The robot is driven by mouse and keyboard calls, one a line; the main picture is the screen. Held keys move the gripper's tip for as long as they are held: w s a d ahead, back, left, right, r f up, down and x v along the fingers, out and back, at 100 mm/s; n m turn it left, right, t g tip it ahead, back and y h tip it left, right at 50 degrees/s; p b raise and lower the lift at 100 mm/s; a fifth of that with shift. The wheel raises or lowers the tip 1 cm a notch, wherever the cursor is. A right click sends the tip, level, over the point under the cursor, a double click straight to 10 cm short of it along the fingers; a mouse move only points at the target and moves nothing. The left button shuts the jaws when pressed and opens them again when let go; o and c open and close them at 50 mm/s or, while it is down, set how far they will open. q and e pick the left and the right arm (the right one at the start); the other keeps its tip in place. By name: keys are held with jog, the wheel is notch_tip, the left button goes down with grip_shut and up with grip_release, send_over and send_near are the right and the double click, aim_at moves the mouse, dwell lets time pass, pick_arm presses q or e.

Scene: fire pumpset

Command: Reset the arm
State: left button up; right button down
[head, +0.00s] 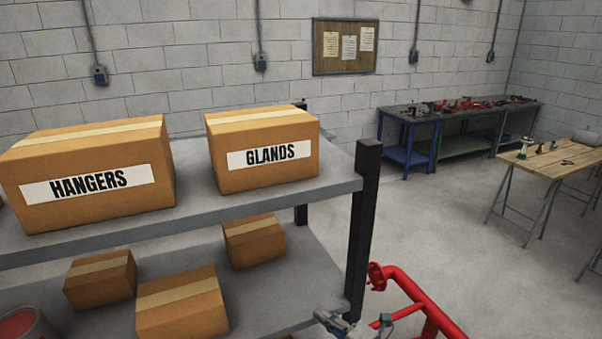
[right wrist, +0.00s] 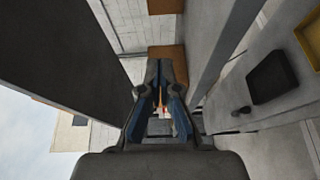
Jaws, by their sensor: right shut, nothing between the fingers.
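My right gripper (head: 338,323) shows small at the bottom edge of the head view, beside the shelf's front right corner and left of the red pipework. In the right wrist view, its two fingers (right wrist: 161,66) come together at the tips, shut with nothing held. The rest of my right arm is cut off or hidden in the head view. My left gripper is in neither view.
A grey shelf unit (head: 258,205) with a black post (head: 363,225) holds the HANGERS box (head: 90,178), the GLANDS box (head: 262,150) and smaller cartons. Red pipework (head: 415,295) stands right of it. Workbenches (head: 447,117) stand farther back; open floor lies between.

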jog(key=a+f+m+h, duration=0.2)
jog(key=a+f+m, duration=0.15)
jog(key=f, duration=0.25)
jog(key=s+d+f+m+g+h, duration=0.1)
jog(key=s+d+f+m+h, duration=0.25)
jog(key=f+m, duration=0.35)
jog(key=s+d+f+m+h, duration=0.3)
jog(key=s+d+f+m, duration=0.15)
jog(key=f, duration=0.35)
jog(key=s+d+f+m+g+h, duration=0.2)
jog(key=s+d+f+m+g, duration=0.25)
jog(key=s+f, duration=0.45)
jog(key=s+d+f+m+g+h, duration=0.3)
jog(key=s+d+f+m, duration=0.3)
jog(key=s, duration=0.5)
notch_tip(320, 180, down, 24)
jog(key=a+g, duration=0.1)
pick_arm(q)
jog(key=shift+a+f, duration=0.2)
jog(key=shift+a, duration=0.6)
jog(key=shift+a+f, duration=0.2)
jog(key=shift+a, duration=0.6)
pick_arm(e)
jog(key=s+d+f+g, duration=0.1)
jog(key=s+d+f, duration=0.2)
jog(key=s+f, duration=1.5)
jog(key=shift+s+f+n+g, duration=0.2)
jog(key=shift+s+n+g, duration=0.15)
jog(key=shift+s+n, duration=0.15)
